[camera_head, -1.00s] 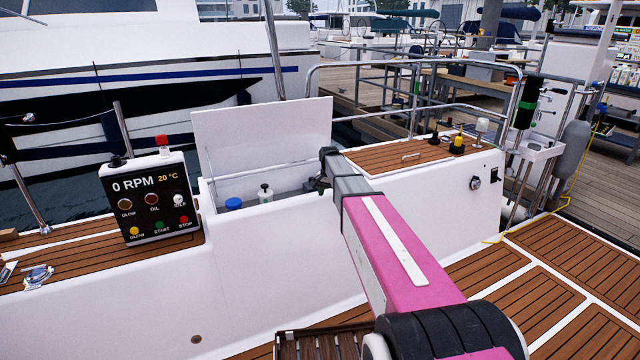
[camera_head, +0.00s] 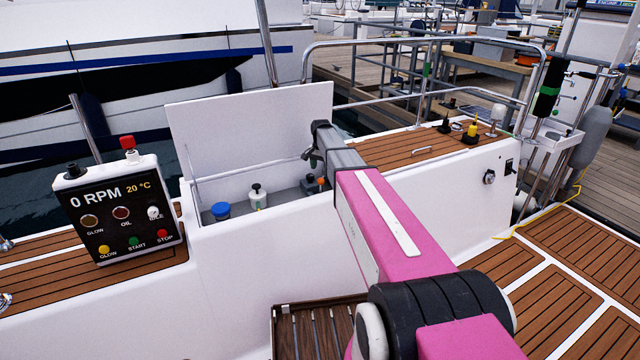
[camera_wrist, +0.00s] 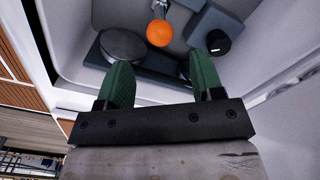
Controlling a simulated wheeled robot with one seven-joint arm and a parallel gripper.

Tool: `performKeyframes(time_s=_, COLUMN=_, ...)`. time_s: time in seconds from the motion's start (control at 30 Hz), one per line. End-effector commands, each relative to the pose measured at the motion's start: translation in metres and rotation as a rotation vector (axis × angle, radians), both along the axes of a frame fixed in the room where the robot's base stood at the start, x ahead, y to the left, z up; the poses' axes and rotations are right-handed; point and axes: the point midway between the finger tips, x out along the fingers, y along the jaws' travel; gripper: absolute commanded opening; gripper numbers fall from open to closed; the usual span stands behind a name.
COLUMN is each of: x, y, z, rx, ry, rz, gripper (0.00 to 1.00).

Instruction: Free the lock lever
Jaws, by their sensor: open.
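An orange ball knob (camera_wrist: 159,33) on a short metal stem, which looks like the lock lever, is inside the open white locker. In the wrist view it sits just beyond and between my two green fingertips, apart from them. A small orange spot, probably the same knob, shows in the head view (camera_head: 321,181). My gripper (camera_wrist: 160,75) is open and empty, pointing into the locker. In the head view my gripper (camera_head: 311,156) is seen from behind, above the locker's right part, its fingers mostly hidden.
Beside the knob are a dark round disc (camera_wrist: 123,46) and a dark box with a black dial (camera_wrist: 218,42). A blue-capped container (camera_head: 220,210) and white bottle (camera_head: 258,196) stand in the locker. Its raised lid (camera_head: 250,130) is behind; a control panel (camera_head: 120,210) stands left.

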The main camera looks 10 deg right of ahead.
Motion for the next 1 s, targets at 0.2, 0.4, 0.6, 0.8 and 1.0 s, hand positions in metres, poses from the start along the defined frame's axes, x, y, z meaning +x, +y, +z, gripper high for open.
performKeyframes(time_s=0.2, x=0.0, y=0.0, z=-0.037, rx=0.0, ry=0.002, rz=0.0, gripper=0.61)
performKeyframes(time_s=0.4, x=0.001, y=0.0, z=-0.07, rx=0.0, ry=0.001, rz=0.0, gripper=0.61)
performKeyframes(time_s=0.6, x=0.0, y=0.0, z=-0.092, rx=0.0, ry=0.0, rz=0.0, gripper=0.61)
performKeyframes(time_s=0.8, x=0.0, y=0.0, z=-0.098, rx=0.0, ry=-0.001, rz=0.0, gripper=0.61)
performKeyframes(time_s=1.0, x=0.0, y=0.0, z=-0.098, rx=0.0, ry=-0.001, rz=0.0, gripper=0.61)
